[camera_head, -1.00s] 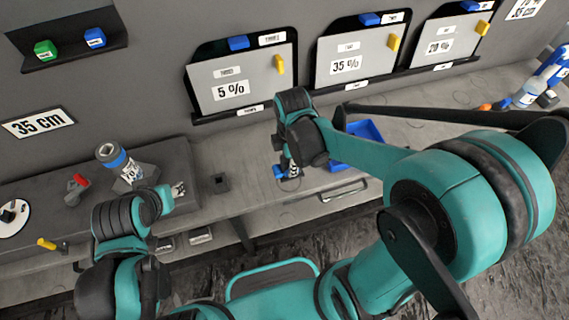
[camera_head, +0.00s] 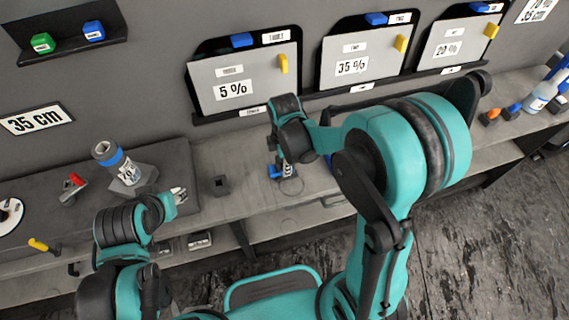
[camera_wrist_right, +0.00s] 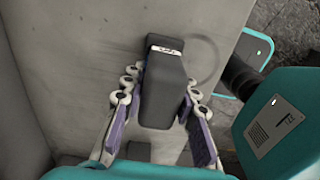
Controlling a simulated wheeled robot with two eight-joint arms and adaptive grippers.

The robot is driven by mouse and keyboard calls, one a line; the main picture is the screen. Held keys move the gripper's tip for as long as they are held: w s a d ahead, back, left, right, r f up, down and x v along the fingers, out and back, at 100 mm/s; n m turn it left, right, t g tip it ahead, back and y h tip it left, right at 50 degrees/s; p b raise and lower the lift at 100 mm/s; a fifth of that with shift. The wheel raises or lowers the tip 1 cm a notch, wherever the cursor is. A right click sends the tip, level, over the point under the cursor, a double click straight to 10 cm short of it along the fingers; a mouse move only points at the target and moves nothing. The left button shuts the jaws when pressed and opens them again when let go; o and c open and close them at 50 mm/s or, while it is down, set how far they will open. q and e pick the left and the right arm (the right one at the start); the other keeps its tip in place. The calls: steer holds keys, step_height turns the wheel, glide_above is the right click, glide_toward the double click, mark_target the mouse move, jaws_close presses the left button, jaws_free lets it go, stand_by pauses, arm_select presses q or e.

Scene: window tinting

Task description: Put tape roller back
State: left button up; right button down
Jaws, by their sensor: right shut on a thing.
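My right gripper (camera_head: 287,170) points down over the bench in the head view, in front of the 5 % panel. In the right wrist view its fingers (camera_wrist_right: 161,112) are closed on both sides of a dark grey block-shaped tool (camera_wrist_right: 163,85) with a small white label and a dark blue end, apparently the tape roller. In the head view a blue part of it (camera_head: 275,171) shows close to the bench top; whether it touches is unclear. A thin circle (camera_wrist_right: 206,60) is marked on the bench beside it. My left gripper (camera_head: 180,194) is at the lower left, its finger gap too small to judge.
A blue-banded bottle (camera_head: 108,157) stands in a holder at the left, near a red-handled tool (camera_head: 73,185) and a yellow-handled one (camera_head: 40,245). A small dark socket (camera_head: 219,185) sits on the bench. Bottles (camera_head: 540,97) stand far right. Film panels (camera_head: 240,85) line the wall.

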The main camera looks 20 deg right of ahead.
steer(key=shift+f, duration=0.25)
steer(key=c, duration=1.2)
jaws_free()
steer(key=shift+r, duration=0.1)
